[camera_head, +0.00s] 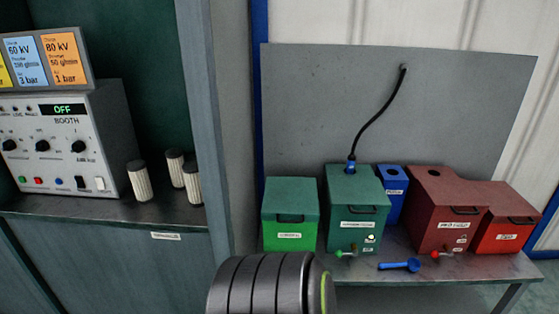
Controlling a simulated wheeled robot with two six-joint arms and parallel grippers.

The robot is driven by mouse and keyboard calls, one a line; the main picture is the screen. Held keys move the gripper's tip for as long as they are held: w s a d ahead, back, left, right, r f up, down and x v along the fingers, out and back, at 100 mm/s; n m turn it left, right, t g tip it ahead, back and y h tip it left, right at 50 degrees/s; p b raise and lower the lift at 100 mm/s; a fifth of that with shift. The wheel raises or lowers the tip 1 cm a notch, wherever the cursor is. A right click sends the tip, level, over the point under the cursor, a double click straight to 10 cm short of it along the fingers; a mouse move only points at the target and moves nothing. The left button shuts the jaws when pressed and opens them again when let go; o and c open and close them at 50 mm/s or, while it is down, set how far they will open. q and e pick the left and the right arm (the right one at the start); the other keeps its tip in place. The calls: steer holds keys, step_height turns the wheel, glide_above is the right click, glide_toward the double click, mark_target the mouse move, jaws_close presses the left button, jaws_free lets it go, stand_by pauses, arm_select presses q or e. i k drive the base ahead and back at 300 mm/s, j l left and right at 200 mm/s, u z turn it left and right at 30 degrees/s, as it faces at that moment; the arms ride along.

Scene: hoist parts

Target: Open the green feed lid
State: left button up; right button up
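A dark green feed box (355,229) stands on the grey table at the back right. Its green lid (358,187) looks shut, with a dark handle on its front edge. A black hose with a blue connector (351,167) goes into the top of this lid. A brighter green box (290,234) with a dark green lid (291,195) stands to its left, and that lid looks shut too. Neither of my grippers is in view.
A blue box (391,207), a dark red box (436,229) and a brighter red box (500,236) stand to the right. A blue scoop (399,265) lies in front.

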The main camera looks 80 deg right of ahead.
mark_target(354, 194)
steer(key=z, duration=3.35)
